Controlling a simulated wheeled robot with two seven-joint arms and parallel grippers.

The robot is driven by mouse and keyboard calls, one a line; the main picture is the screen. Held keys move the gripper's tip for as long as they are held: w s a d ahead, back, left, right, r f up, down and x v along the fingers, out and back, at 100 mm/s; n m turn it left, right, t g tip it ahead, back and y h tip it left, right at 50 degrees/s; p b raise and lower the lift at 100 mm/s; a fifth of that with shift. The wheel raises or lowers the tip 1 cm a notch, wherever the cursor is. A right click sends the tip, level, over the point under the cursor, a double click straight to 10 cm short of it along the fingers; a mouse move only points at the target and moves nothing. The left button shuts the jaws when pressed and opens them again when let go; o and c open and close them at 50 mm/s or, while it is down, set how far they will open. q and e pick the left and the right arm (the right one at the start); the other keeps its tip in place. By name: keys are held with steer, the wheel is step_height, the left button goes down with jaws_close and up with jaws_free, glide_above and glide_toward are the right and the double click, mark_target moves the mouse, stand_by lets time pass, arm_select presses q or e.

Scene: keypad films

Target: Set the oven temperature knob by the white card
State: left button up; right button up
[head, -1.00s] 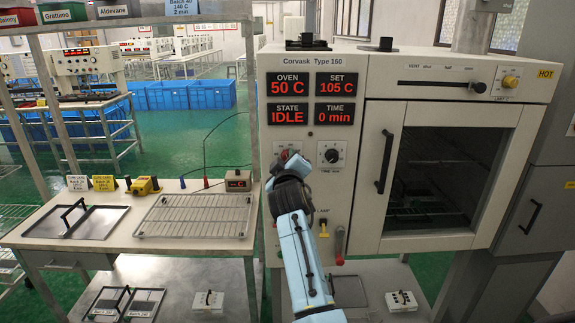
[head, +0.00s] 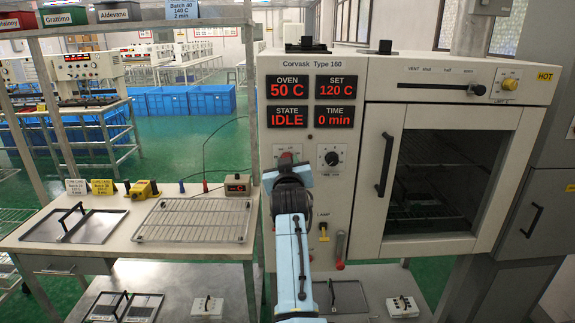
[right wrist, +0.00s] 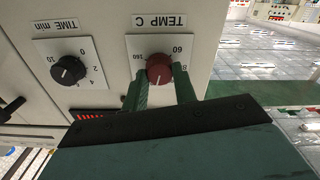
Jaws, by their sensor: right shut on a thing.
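The oven temperature knob is a red dial (right wrist: 159,68) under an upside-down "TEMP C" label in the right wrist view. My right gripper (right wrist: 161,87) has a finger on each side of the knob and is shut on it. In the head view my right gripper (head: 288,166) is at the oven panel and mostly hides the knob. The SET display (head: 336,87) reads 120 C. The white card (head: 76,187) stands at the back left of the bench; its small print is too blurred to read surely. My left gripper is not in view.
A yellow card (head: 102,187) stands beside the white card. The time knob (head: 331,158) is just right of my gripper. The oven door (head: 440,180) is closed. A wire rack (head: 193,220) and a metal tray (head: 72,225) lie on the bench. OVEN reads 50 C, STATE IDLE.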

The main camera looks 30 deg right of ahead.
mark_target(287, 123)
stand_by(0.4)
steer(key=o, duration=1)
steer(key=shift+c, duration=0.2)
step_height(287, 123, up, 10)
